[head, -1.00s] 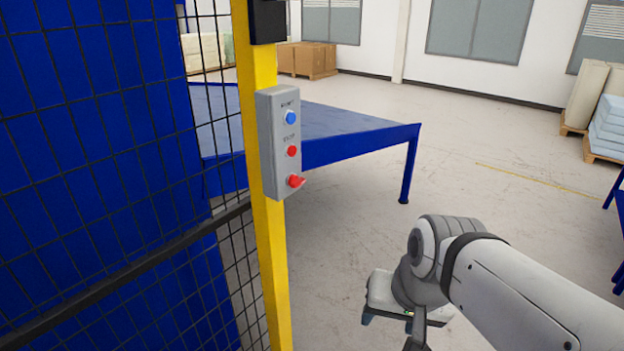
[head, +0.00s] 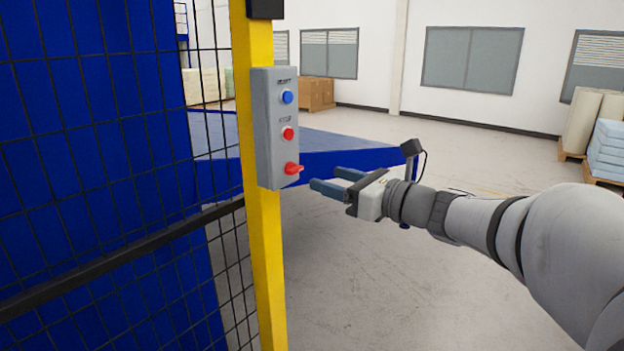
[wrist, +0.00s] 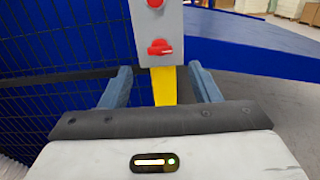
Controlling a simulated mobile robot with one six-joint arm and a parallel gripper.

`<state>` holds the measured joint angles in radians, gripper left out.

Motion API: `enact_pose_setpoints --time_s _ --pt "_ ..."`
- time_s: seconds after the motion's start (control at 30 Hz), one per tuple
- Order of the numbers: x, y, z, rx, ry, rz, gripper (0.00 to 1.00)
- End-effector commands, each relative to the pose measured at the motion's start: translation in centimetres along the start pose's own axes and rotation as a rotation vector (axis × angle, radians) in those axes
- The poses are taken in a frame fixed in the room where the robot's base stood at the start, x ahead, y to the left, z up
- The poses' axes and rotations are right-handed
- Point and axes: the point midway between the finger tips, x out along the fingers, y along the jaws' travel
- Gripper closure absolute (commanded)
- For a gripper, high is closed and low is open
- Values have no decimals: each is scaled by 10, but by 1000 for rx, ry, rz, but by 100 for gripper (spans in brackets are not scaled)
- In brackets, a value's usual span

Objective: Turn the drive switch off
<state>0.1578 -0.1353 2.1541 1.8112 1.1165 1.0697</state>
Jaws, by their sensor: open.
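A grey control box (head: 263,128) is mounted on a yellow post. It carries a blue button (head: 287,97) at the top, a red button (head: 288,133) in the middle and a red rotary switch (head: 292,168) at the bottom. In the wrist view the red switch (wrist: 160,47) lies ahead, centred between my fingers, with its handle roughly horizontal. My gripper (head: 328,181) is open and empty, just right of the switch and pointing at it. In the wrist view my gripper (wrist: 163,85) shows both fingers apart, not touching the switch.
The yellow post (head: 264,265) stands at the edge of a black mesh fence (head: 120,200) with a blue panel behind it. A blue table (head: 335,150) stands behind the box. The floor (head: 400,290) below my arm is clear.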

Motion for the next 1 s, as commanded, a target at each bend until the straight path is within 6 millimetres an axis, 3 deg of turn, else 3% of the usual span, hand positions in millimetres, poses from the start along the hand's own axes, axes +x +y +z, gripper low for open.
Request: enact_pose_setpoints --time_s 0.4,0.8,1.0 --pt "62 2 0 -1 2 5 44" --pt "72 2 0 -3 3 4 44" --pt "72 2 0 -4 3 4 59"
